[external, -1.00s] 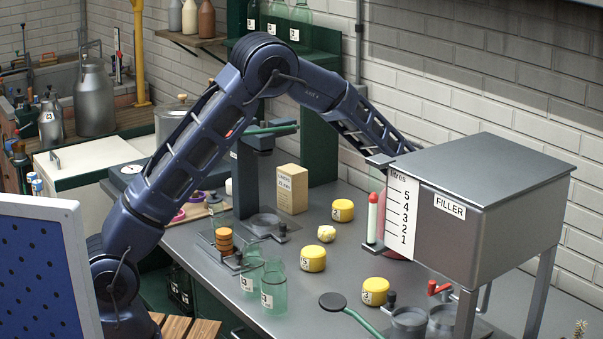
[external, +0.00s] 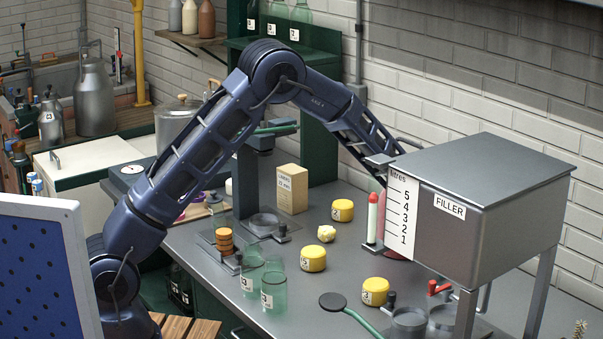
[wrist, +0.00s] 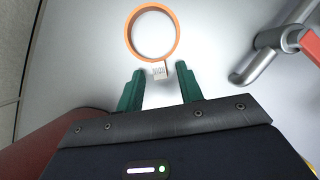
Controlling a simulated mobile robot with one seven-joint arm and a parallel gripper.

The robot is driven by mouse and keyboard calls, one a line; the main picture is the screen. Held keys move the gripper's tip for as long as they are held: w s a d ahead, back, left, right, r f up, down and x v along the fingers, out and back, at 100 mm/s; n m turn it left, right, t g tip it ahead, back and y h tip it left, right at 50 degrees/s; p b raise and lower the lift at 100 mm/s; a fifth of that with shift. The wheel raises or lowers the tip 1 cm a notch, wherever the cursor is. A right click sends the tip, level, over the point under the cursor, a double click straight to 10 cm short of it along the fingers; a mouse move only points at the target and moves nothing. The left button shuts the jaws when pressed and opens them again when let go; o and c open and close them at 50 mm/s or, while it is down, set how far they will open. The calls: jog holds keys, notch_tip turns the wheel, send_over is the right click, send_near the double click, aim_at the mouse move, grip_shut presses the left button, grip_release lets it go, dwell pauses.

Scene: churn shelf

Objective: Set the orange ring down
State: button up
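I cannot tell whether the tips touch the surface. In the external view my gripper and the ring are hidden behind the filler box (external: 480,205).
A metal pipe fitting with an orange-red handle (wrist: 311,46) is right of the ring in the wrist view. A dark red curved shape (wrist: 40,150) is at lower left. On the grey bench (external: 335,275) are several yellow lidded pots and green glass jars (external: 273,287).

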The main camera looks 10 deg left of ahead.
jog(key=v, duration=1.2)
jog(key=w+a+r+m+t, duration=0.1)
jog(key=w+a+r+m, duration=0.15)
jog(key=a+r, duration=0.65)
jog(key=w+a+r+m+t, duration=0.1)
jog(key=a+r+m, duration=0.25)
jog(key=a, duration=1.15)
jog(key=w+a+r+m, duration=0.15)
jog(key=a+r, duration=0.45)
jog(key=a, duration=0.7)
jog(key=s+a+r+m+t+y, duration=0.1)
jog(key=s+a+r+m, duration=0.2)
jog(key=a, duration=0.5)
jog(key=s+a+r+m+t+y, duration=0.15)
jog(key=s+a, duration=0.25)
jog(key=a, duration=0.4)
jog(key=s+a+f+m+y, duration=0.2)
jog(key=s+a+m, duration=0.4)
jog(key=s+a, duration=0.7)
jog(key=shift+s+a+f, duration=0.15)
jog(key=shift+s+f, duration=0.4)
jog(key=shift+s, duration=0.15)
